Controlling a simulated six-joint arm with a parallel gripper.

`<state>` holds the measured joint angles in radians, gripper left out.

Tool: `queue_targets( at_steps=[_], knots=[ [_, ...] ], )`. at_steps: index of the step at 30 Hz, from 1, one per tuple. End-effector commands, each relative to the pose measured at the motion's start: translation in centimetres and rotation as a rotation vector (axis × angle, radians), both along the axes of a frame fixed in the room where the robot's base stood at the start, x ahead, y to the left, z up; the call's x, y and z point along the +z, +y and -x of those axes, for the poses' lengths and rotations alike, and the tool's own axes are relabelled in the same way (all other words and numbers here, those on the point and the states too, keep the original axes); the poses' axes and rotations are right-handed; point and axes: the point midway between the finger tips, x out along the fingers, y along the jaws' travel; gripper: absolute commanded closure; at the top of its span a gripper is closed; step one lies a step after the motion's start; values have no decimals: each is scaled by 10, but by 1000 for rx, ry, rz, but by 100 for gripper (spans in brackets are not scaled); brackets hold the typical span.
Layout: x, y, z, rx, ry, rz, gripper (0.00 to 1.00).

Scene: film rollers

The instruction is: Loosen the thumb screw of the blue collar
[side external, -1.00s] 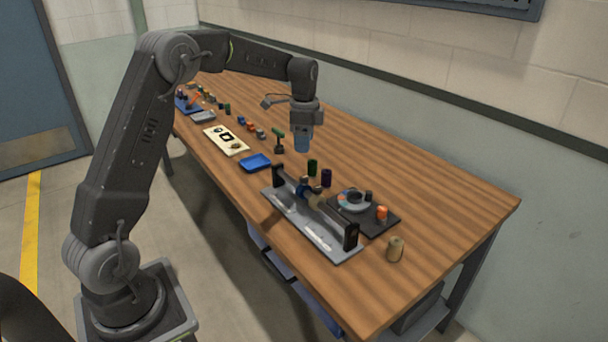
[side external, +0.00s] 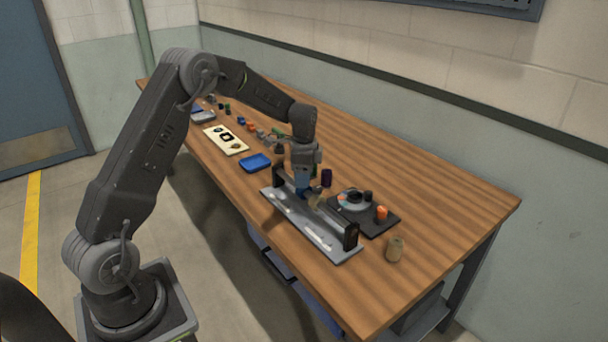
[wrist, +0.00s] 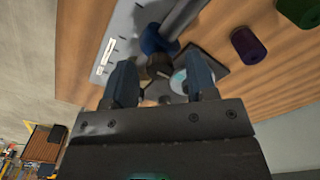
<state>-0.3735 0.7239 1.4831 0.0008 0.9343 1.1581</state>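The blue collar (wrist: 154,40) sits around a grey shaft (wrist: 182,18) in the wrist view. In the side view the blue collar (side external: 302,191) is just below my gripper (side external: 302,180), partly hidden by it. In the wrist view my gripper (wrist: 161,82) has its two blue fingers well apart, with nothing clamped between them. A brown part (wrist: 158,67) shows beyond the gap between the fingers, close to the collar. I cannot clearly tell the thumb screw from it.
The shaft fixture stands on a grey plate (side external: 318,241) with a black end post (side external: 351,236). A dark tray (side external: 385,226) with a round dial and an orange piece lies behind it. A purple cylinder (side external: 326,178) stands close by. A blue tray (side external: 255,162) lies left.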

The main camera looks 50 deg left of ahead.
Motion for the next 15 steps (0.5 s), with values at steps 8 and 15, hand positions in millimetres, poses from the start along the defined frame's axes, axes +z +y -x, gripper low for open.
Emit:
queue_targets(
  at_steps=[8,15],
  knots=[
    [0,0,0,0,0,0,75],
    [1,0,0,0,0,0,97]
  ],
)
